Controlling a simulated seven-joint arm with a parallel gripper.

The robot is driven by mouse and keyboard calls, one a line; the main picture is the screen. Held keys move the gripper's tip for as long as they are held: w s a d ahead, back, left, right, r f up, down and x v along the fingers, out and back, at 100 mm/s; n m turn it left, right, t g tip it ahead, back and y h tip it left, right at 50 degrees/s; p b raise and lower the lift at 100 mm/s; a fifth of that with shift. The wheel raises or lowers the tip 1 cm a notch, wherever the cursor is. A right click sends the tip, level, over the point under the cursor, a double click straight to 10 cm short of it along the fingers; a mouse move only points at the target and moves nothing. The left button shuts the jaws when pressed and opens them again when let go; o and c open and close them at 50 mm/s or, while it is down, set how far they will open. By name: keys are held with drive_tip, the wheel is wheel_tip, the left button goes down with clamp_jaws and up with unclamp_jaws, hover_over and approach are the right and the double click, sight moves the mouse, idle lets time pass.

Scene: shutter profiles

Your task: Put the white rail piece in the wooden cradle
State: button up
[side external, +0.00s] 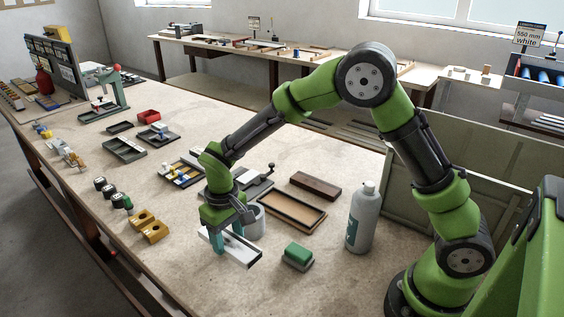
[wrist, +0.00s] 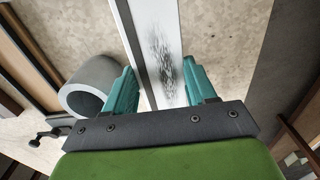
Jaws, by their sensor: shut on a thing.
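The white rail piece (side external: 240,252) is a long channel with a dark end, low over the near part of the bench. My gripper (side external: 226,238) points down with its teal fingers shut on it. In the wrist view the rail (wrist: 152,30) runs between the two fingers (wrist: 163,92), with a dark speckled patch on its face. I cannot tell whether the rail touches the bench. Two ochre, wood-coloured blocks with dark notches (side external: 148,226) stand left of the gripper, apart from the rail; they look like the wooden cradle, though I cannot be sure.
A grey ring (side external: 257,222) stands close behind the gripper. A shallow brown tray (side external: 320,224), a dark wooden block (side external: 316,185), a green-topped block (side external: 298,254) and a grey bottle (side external: 362,218) lie to the right. Bench between rail and blocks is clear.

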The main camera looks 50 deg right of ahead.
wheel_tip(320, 180, up, 5)
drive_tip(key=shift+s+r, duration=0.2)
drive_tip(key=shift+r, duration=0.1)
drive_tip(key=s+d+r, duration=0.5)
drive_tip(key=d+r, duration=0.4)
drive_tip(key=d, duration=0.3)
hover_over(229, 240)
drive_tip(key=shift+n, duration=0.4)
drive_tip(key=f, duration=0.8)
drive_tip(key=shift+s+f, duration=0.35)
drive_tip(key=shift+f, duration=0.05)
drive_tip(key=shift+w+r+m, duration=0.15)
drive_tip(key=shift+w+m, duration=0.25)
wheel_tip(229, 240, down, 10)
drive_tip(key=shift+r, duration=0.2)
drive_tip(key=shift+f, duration=0.1)
